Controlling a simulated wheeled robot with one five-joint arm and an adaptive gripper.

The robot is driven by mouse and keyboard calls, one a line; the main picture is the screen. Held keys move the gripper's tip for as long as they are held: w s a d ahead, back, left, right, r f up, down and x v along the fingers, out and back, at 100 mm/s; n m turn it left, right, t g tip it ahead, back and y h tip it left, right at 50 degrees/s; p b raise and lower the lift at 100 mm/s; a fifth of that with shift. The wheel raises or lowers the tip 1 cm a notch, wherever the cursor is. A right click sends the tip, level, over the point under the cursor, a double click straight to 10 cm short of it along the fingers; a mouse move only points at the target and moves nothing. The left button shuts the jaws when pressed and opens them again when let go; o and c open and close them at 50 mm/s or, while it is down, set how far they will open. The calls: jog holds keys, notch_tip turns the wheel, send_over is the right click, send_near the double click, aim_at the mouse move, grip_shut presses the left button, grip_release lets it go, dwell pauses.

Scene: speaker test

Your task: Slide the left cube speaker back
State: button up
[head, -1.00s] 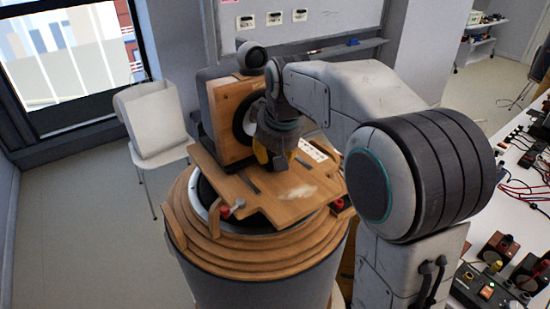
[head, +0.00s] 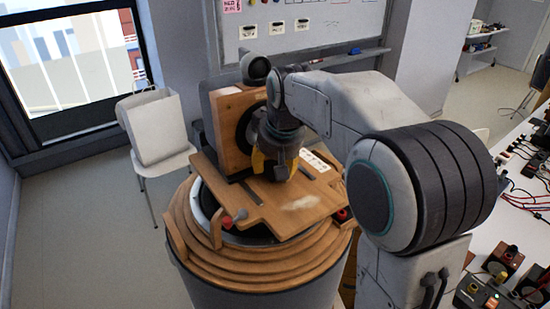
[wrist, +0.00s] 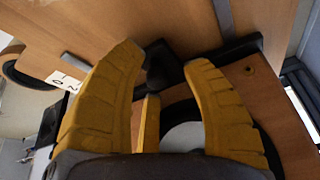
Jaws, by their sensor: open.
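A wooden cube speaker (head: 231,124) with a dark round driver stands upright on a wooden board (head: 297,203) in the head view. My gripper (head: 275,166) points down just in front of the speaker's driver side, low over the board, and hides part of that face. In the wrist view my gripper's yellow fingers (wrist: 165,75) are spread, with nothing held between them. The speaker's wooden front (wrist: 285,118) and pale driver (wrist: 183,137) show close behind the fingers. Whether the fingers touch the speaker cannot be told. Only this cube speaker is visible on the board.
A white chair (head: 155,130) stands left. A cluttered bench (head: 515,215) lies right.

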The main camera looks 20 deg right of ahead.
jog(key=v, duration=1.2)
dwell(0.3)
jog(key=s+f, duration=0.8)
jog(key=s, duration=0.3)
jog(key=s+d+f, duration=0.1)
jog(key=s+f, duration=0.7)
jog(key=s, duration=0.2)
jog(key=shift+s+f, duration=0.3)
jog(key=shift+s, duration=0.05)
jog(key=shift+d, duration=0.15)
